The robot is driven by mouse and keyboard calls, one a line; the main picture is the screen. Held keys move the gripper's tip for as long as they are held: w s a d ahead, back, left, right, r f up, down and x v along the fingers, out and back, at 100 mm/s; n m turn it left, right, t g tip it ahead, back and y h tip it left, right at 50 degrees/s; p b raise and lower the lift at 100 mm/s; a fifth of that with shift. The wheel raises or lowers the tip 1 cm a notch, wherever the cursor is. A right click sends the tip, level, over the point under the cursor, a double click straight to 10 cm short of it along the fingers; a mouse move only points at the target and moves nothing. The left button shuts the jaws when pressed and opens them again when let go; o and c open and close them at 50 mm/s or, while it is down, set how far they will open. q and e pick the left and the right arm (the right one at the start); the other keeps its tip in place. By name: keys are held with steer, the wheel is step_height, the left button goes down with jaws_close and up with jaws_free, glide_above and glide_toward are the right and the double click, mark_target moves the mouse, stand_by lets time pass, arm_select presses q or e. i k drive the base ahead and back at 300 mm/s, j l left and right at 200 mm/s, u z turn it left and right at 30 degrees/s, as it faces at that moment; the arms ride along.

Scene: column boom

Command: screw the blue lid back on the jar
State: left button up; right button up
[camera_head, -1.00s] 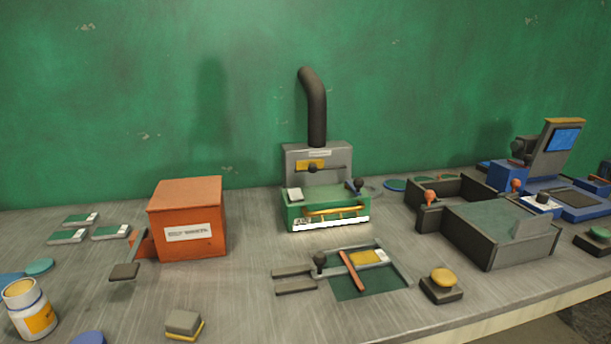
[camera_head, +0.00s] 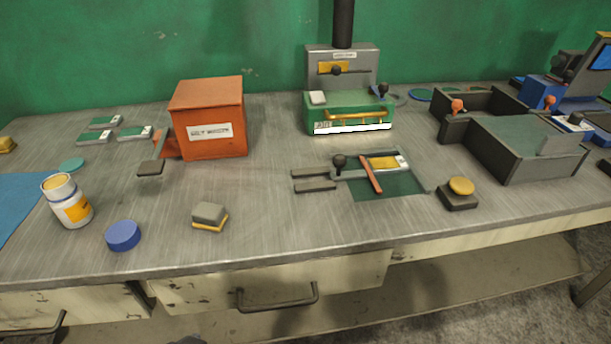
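A white jar (camera_head: 71,205) with a yellow-orange label stands upright at the left of the workbench. Its top is open and shows yellowish contents. A round blue lid (camera_head: 123,236) lies on the bench to the right of the jar and nearer the front edge, apart from it. Neither of my grippers shows in the head view.
A blue mat (camera_head: 22,205) lies left of the jar. A grey-and-yellow block (camera_head: 209,216) sits right of the lid. An orange box (camera_head: 208,118), a green machine (camera_head: 348,107) and a dark tray (camera_head: 523,150) stand further back and right. The front edge has a drawer handle (camera_head: 278,298).

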mark_target(67, 200)
steer(key=l+u, duration=0.1)
steer(key=u, duration=1.45)
steer(key=i+j, duration=0.05)
